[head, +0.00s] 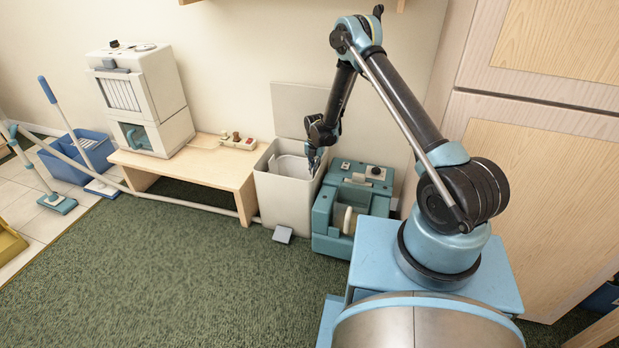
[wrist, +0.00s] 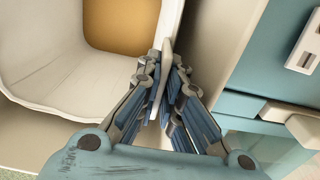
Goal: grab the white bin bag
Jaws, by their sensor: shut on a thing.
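The white bin bag (head: 292,166) lines the inside of an open pedal bin (head: 283,203) against the wall. In the wrist view the bag (wrist: 50,62) hangs as a pale liner with an orange-brown floor (wrist: 120,22) showing inside. My gripper (head: 314,166) is at the bin's right rim in the head view. In the wrist view my gripper (wrist: 166,80) has its fingers closed from both sides on a thin pale edge at the rim, which looks like the bag's edge. The fingers hide part of that edge, so I cannot tell whether the bin wall is pinched too.
The raised lid (head: 300,108) stands behind the bin. A teal machine (head: 350,215) stands close on the right, also in the wrist view (wrist: 250,80). A low wooden bench (head: 190,172) with a white appliance (head: 140,95) is to the left. Green carpet in front is clear.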

